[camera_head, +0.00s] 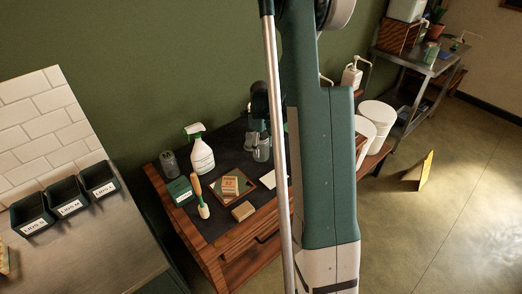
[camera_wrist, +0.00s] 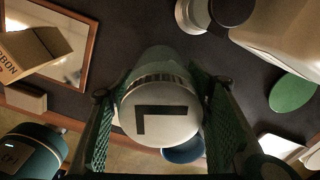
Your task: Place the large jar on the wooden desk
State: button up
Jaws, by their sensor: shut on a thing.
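The large jar has clear glass and a pale lid marked with a black "L" (camera_wrist: 160,112). My gripper (camera_wrist: 160,125) is shut on it, one green finger on each side of the lid. In the head view my gripper (camera_head: 261,112) is dark and partly hidden by my arm, with the glass jar (camera_head: 261,150) below it over the back of the wooden desk (camera_head: 222,228). The desk has a dark top and wooden sides. The jar's base is hidden in the wrist view, and I cannot tell whether it touches the desktop.
On the desk are a spray bottle (camera_head: 201,157), a dark jar (camera_head: 169,163), a green box (camera_head: 180,190), a brush (camera_head: 201,198), a framed tray (camera_head: 247,182) with a small box, and a tan block (camera_head: 243,211). White buckets (camera_head: 376,114) stand right of my arm.

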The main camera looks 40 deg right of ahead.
aim_at(261, 136)
jog(key=shift+f, duration=0.9)
jog(key=shift+f, duration=0.15)
jog(key=o, duration=1)
jog(key=shift+r, duration=0.25)
jog(key=shift+r+p, duration=0.4)
jog(key=shift+r, duration=5.55)
jog(key=shift+a, duration=0.1)
